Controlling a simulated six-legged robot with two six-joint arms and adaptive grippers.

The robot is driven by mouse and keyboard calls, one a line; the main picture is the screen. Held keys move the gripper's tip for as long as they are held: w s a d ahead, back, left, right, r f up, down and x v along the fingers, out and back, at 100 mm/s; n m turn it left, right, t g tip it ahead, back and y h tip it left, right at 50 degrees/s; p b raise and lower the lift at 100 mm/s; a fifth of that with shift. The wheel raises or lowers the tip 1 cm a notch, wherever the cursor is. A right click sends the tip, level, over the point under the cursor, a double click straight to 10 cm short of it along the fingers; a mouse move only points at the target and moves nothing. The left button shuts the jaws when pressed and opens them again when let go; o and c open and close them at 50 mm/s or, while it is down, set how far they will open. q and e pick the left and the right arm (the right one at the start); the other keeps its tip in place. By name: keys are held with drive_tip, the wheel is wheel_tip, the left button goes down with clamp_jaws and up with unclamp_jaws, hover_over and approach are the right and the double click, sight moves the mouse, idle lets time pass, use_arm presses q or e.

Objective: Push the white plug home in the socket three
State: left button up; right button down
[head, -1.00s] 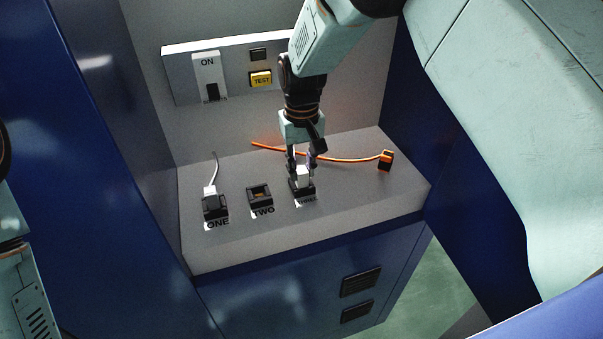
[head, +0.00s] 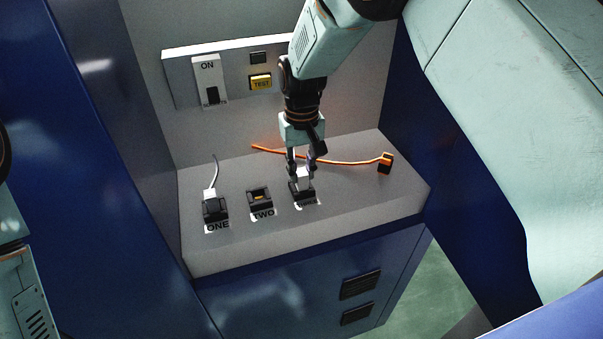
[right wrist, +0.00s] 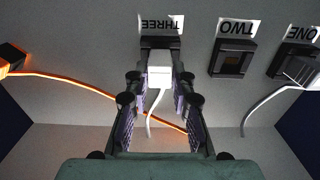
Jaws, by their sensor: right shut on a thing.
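The white plug (head: 304,175) is at socket three (head: 302,191), its lower end in the socket's mouth; I cannot tell if it is fully seated. My right gripper (head: 301,168) comes down from above and is shut on the plug. In the right wrist view the plug (right wrist: 160,76) sits between the fingertips (right wrist: 160,82), against the black socket three (right wrist: 160,44) with its "THREE" label. The plug's white cord (right wrist: 151,115) trails back between the fingers. My left gripper is out of view; only part of my left arm shows at the left edge.
Socket two (head: 260,197) is empty. Socket one (head: 214,208) holds another white plug with a cord. An orange cable (head: 340,158) with an orange-black plug (head: 386,162) lies behind and to the right. The back panel has an ON switch (head: 207,78) and a yellow TEST button (head: 260,82).

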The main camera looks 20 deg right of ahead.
sight(301, 172)
wheel_tip(301, 172, up, 8)
drive_tip(key=p, duration=0.6)
drive_tip(key=shift+r+p, duration=0.1)
drive_tip(key=shift+p, duration=0.3)
drive_tip(key=shift+f, duration=0.2)
drive_tip(key=shift+b, duration=0.4)
drive_tip(key=shift+f+b, duration=0.1)
drive_tip(key=shift+b, duration=1.1)
